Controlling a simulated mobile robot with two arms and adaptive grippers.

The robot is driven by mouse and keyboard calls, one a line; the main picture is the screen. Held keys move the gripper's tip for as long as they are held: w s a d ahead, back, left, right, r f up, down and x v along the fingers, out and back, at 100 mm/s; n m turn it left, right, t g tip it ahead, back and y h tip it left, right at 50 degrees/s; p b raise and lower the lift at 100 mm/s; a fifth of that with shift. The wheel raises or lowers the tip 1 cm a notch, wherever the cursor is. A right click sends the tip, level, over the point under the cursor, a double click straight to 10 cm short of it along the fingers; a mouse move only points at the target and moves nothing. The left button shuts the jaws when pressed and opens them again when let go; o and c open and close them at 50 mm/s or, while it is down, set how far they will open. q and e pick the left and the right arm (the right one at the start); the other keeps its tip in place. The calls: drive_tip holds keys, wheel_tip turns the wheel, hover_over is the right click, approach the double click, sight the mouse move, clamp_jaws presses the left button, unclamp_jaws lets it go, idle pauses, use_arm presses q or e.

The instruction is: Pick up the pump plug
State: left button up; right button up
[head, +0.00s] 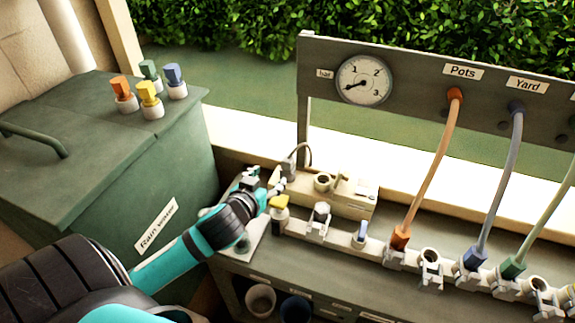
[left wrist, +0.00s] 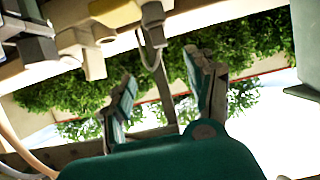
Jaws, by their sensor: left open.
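The pump plug (head: 289,168) appears to be the small grey plug with a dark cord looping up from it, upright at the left end of the beige pump box (head: 345,200). In the left wrist view, which looks upside down, the plug (left wrist: 152,14) is at the top with its cord hanging down the picture. My left gripper (head: 265,182) is open just left of and in front of the plug, apparently not touching it. In the left wrist view its spread fingers (left wrist: 162,72) have nothing solid between them; the cord runs near that gap. My right gripper is out of view.
A manifold (head: 340,240) with a yellow-capped outlet (head: 279,202) and coloured hose connectors runs close in front of the pump box. A gauge panel (head: 415,90) stands behind. The green rain water box (head: 110,165) is at left, with several coloured connectors on top.

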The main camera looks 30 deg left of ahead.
sight(286, 163)
use_arm(q)
drive_tip(key=p+x, duration=0.1)
drive_tip(key=x, duration=0.9)
drive_tip(key=shift+p, duration=0.3)
drive_tip(key=shift+x, duration=0.85)
drive_tip(key=shift+p+x, duration=0.75)
drive_tip(key=shift+x, duration=1.55)
drive_tip(key=shift+s+a, duration=0.1)
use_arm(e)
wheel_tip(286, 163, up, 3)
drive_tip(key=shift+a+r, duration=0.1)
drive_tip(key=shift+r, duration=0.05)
use_arm(q)
drive_tip(key=shift+c, duration=0.2)
drive_tip(key=c, duration=0.9)
clamp_jaws()
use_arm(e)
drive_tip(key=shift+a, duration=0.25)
